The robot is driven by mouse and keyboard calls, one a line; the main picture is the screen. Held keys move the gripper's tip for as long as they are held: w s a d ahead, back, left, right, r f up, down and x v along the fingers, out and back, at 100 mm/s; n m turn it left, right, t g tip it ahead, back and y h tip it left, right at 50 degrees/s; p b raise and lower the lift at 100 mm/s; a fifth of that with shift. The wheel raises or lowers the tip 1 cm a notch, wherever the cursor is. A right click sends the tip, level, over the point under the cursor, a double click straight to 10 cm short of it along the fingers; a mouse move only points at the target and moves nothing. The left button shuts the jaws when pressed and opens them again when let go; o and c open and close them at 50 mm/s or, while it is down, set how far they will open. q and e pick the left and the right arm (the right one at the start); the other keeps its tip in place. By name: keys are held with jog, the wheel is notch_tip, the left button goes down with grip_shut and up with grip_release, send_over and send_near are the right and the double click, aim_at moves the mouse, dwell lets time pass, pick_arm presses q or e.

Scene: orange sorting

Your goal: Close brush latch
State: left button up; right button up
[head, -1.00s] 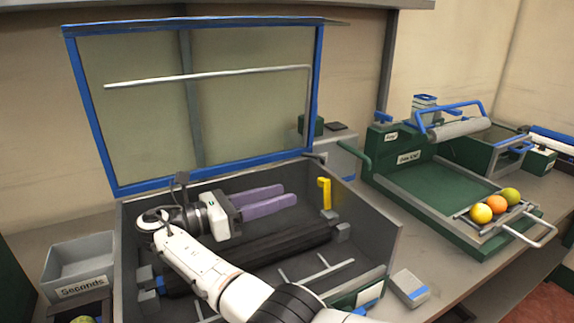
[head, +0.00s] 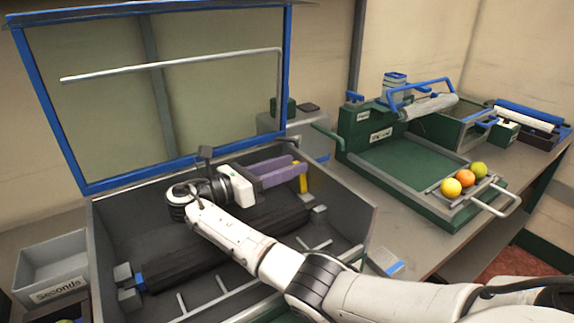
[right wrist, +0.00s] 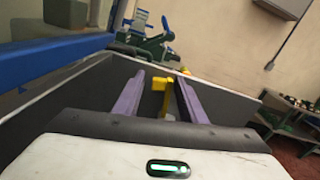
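A yellow latch (head: 302,180) stands at the right end of the long black brush (head: 225,244), inside the open grey box (head: 352,215). My right gripper (head: 298,166) reaches across the box, its purple fingers pointing right, with their tips at the latch. In the right wrist view, the gripper (right wrist: 160,78) is open, and the yellow latch (right wrist: 160,84) shows in the gap between the fingers. I cannot tell whether a finger touches it. The latch is partly hidden by the fingers in the head view. My left gripper is not in view.
The blue-framed lid (head: 168,165) stands raised behind the box. A grey Seconds bin (head: 52,263) is at the left. To the right, a green machine (head: 400,175) carries yellow, orange and green fruit on its tray (head: 478,205).

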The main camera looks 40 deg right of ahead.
jog(key=shift+r, duration=0.1)
grip_shut()
jog(key=shift+r, duration=0.1)
